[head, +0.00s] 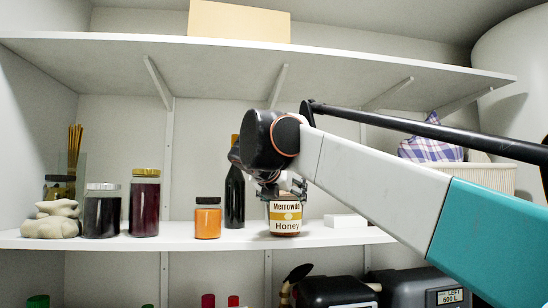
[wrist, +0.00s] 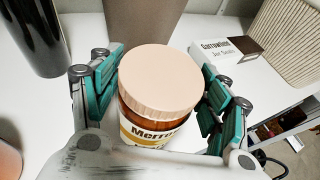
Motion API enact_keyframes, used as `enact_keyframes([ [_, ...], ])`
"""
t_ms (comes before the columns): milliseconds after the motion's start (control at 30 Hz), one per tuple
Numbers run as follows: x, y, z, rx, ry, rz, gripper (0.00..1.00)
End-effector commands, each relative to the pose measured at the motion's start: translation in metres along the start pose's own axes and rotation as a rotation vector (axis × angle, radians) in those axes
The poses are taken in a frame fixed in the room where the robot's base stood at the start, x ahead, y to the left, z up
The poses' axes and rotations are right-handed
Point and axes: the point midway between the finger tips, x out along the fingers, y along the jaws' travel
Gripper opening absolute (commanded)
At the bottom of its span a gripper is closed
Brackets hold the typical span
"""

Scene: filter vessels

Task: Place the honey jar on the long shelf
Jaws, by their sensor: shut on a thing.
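The honey jar (head: 286,222) has a white and yellow label reading "Merrow... Honey". In the wrist view it shows its pale pink lid (wrist: 160,78). My gripper (head: 284,194) comes down over it from above, with teal-padded fingers (wrist: 160,95) on both sides, shut on it. The jar is upright at the lower white shelf (head: 170,241), near its front edge. I cannot tell whether its base touches the board. A longer-looking upper shelf (head: 230,62) runs above.
An orange jar (head: 207,222) and a dark bottle (head: 235,200) stand left of the honey jar. Dark jars (head: 144,208) stand farther left. A small white box (head: 345,221) and a basket (head: 490,178) are to the right. Dark bins (head: 335,291) sit below.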

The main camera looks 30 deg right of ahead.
Motion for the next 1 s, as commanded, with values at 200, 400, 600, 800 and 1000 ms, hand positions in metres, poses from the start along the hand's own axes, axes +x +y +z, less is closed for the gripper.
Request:
enact_keyframes([
  [200, -0.0027, -0.0018, -0.0006, -0.001, -0.001, 0.001, 0.20],
  [400, -0.0013, -0.0015, -0.0037, 0.000, 0.000, 0.001, 0.74],
  [600, -0.0017, -0.0016, -0.0034, 0.000, 0.000, 0.001, 0.90],
  [800, -0.0018, -0.0017, -0.0033, 0.000, 0.000, 0.001, 0.90],
  [1000, -0.0104, -0.0011, -0.0012, -0.001, 0.000, 0.003, 0.90],
])
